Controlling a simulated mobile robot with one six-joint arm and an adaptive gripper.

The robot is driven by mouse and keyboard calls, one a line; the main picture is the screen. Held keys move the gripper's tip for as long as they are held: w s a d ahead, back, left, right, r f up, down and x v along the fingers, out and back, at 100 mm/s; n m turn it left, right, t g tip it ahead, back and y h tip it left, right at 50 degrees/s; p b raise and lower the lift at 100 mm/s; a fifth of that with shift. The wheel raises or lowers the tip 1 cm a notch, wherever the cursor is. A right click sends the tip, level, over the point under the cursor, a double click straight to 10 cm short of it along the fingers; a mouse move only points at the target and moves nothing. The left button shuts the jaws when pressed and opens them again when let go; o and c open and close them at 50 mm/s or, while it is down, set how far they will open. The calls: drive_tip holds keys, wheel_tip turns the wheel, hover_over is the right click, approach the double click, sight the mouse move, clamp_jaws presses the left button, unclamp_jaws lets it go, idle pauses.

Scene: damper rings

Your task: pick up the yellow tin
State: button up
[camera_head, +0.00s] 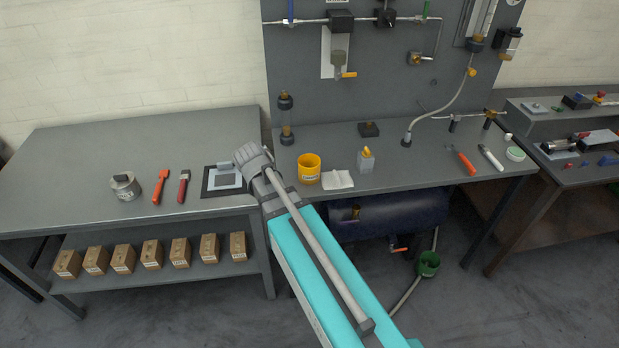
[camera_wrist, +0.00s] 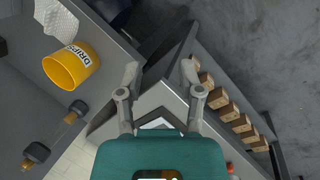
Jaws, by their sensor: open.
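The yellow tin (camera_head: 309,168) stands upright on the right-hand grey bench, near its front left corner. It is open at the top and has a white label. In the wrist view the tin (camera_wrist: 72,66) is at the upper left, with "DRIP" readable on its label. My gripper (camera_wrist: 160,72) is open with nothing between its fingers. It is to the left of the tin in the head view, apart from it, over the area where the two benches meet. Its fingers are hard to make out in the head view.
A white cloth (camera_head: 338,180) lies right beside the tin, and a small bottle with a yellow top (camera_head: 366,160) stands further right. A clear cylinder fitting (camera_head: 286,118) rises behind. A dark-framed sheet (camera_head: 208,190) lies left of my arm. Several boxes (camera_head: 151,253) fill the lower shelf.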

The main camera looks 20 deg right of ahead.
drive_tip(key=w+d+n+h+b, duration=0.2)
drive_tip(key=w+n+h+b, duration=0.3)
drive_tip(key=w, duration=0.5)
drive_tip(key=w+d+n+t+h+b, duration=0.1)
drive_tip(key=w+n+h+b, duration=0.3)
drive_tip(key=w+n, duration=0.4)
drive_tip(key=shift+w+d+f+n+h+b, duration=0.45)
drive_tip(key=shift+w+d+b, duration=0.1)
drive_tip(key=shift+w, duration=0.4)
drive_tip(key=b, duration=0.3)
approach(308, 156)
drive_tip(key=shift+s+d+f, duration=0.1)
drive_tip(key=shift+d, duration=0.55)
drive_tip(key=shift+b+x, duration=1.1)
drive_tip(key=shift+x, duration=1.65)
clamp_jaws()
